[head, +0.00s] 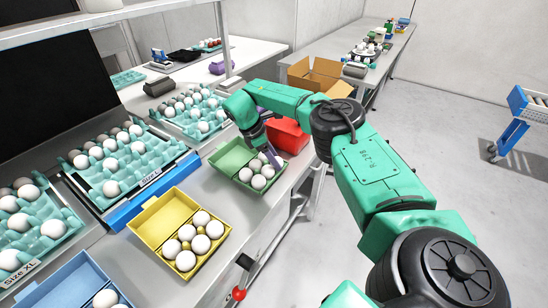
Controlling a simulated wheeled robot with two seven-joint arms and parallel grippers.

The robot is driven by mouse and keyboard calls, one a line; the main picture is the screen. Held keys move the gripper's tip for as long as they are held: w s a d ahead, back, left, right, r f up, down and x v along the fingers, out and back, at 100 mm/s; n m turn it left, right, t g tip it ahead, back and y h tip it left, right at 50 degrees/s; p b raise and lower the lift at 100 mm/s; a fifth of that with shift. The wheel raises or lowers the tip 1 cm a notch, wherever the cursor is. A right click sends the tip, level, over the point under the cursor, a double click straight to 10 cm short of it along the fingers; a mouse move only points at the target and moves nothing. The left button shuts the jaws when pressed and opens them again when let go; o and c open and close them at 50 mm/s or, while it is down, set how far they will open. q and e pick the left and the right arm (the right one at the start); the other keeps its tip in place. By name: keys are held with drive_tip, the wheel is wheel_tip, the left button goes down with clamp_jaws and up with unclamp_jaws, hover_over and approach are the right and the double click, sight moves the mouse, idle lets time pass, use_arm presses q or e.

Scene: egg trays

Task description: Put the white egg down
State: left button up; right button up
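My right gripper (269,156) reaches down over the open green carton (232,158), close above the eggs in it. Several white eggs (258,182) sit in that carton. The fingertips are small and partly hidden among the eggs, so I cannot tell whether they are shut on an egg or apart. Which egg is the task's white egg is not clear. My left gripper is not in view.
An open yellow carton (160,222) with several eggs is nearer me, and a blue carton (62,287) is at lower left. A red carton (287,138) stands just beyond the green one. Teal egg trays (133,167) line the bench's left side.

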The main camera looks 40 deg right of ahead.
drive_tip(key=b+v, duration=0.2)
drive_tip(key=v, duration=1)
drive_tip(key=shift+r+b, duration=0.2)
drive_tip(key=shift+b, duration=0.2)
